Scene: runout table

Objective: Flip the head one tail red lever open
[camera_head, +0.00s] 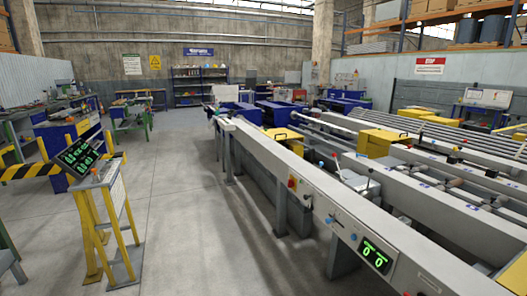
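A long grey runout table (335,200) runs from the lower right to the middle of the head view. A small red knob (335,155) stands on top of the machinery beside a white box (357,180). A red button (291,183) sits on the table's side panel. Neither of my grippers is in view.
A green-lit display (375,255) is set in the table's near side. Yellow housings (378,142) and long rollers or bars lie beyond. A yellow-legged stand with a tilted screen (80,155) is at left. The concrete floor (190,220) between stand and table is clear.

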